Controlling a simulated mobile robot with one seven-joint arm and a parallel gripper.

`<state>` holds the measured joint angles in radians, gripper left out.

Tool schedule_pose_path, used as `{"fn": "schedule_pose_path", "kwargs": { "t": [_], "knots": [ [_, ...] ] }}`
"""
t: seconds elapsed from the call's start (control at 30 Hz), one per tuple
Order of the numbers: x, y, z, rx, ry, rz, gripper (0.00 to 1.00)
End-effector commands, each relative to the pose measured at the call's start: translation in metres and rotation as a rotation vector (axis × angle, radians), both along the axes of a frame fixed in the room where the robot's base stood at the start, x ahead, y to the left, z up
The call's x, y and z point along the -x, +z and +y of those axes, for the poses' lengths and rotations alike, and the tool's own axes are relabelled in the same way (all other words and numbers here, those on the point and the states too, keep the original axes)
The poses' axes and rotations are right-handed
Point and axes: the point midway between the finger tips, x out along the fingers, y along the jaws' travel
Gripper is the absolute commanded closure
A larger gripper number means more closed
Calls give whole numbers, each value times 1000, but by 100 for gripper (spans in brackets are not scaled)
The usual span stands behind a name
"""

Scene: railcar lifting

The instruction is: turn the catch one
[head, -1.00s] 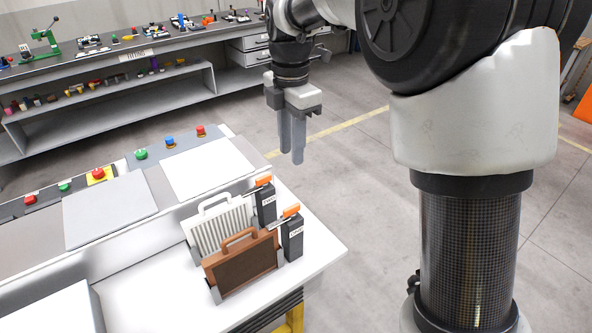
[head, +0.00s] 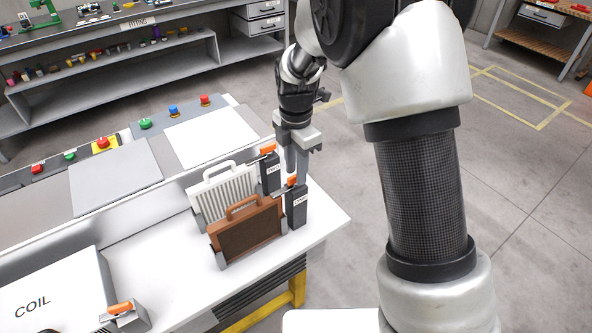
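Two catches with orange handles stand on dark labelled posts at the right edge of the white bench. The rear catch (head: 267,149) is beside the white ribbed panel (head: 222,194). The front catch (head: 292,181) is beside the brown framed panel (head: 247,230). The post labels are too small to read surely. My gripper (head: 298,178) points down just above and behind the front catch, between the two posts. Its fingers look close together. Whether they touch the handle, or have a gap, I cannot tell.
A box marked COIL (head: 55,295) with another orange-handled catch (head: 120,308) is at the lower left. Coloured push buttons (head: 145,124) line the back of the bench. A shelf bench (head: 150,50) stands behind. Floor to the right is clear.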

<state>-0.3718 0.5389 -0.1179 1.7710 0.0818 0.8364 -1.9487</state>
Motion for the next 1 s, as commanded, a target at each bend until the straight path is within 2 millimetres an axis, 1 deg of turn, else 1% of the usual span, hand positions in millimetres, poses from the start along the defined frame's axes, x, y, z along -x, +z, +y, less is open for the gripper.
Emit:
{"fn": "schedule_pose_path", "kwargs": {
  "t": [0.13,0.4,0.57,0.6,1.0],
  "knots": [
    [0,-8,0,1,1,1,72],
    [0,-9,0,1,1,-1,72],
    [0,-9,0,0,1,0,99],
    [0,-9,0,0,1,0,100],
    [0,-9,0,-1,21,-1,100]
  ]
}}
